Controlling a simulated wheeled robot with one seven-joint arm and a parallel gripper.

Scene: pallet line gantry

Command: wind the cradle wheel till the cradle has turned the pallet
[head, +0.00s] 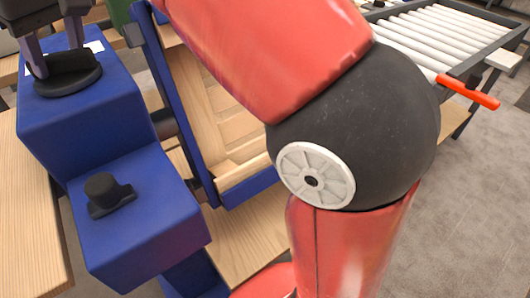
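The cradle wheel (72,84) is a round black knob with a raised grip. It lies on top of the taller blue housing at the upper left. My gripper (58,58) is over it from above, with its grey fingers apart on either side of the raised grip. I cannot tell whether they press on it. The cradle (165,70) is a blue frame right of the housing, steeply tilted. The wooden pallet (212,92) stands tilted in it, its right part hidden behind my red and black arm.
A second black knob (105,193) sits on the lower blue box (140,225). A wooden surface (28,205) lies at the left, and wooden boards (245,240) lie below the cradle. A roller conveyor (435,35) with a red handle (468,91) stands at the upper right. Grey floor is clear at the right.

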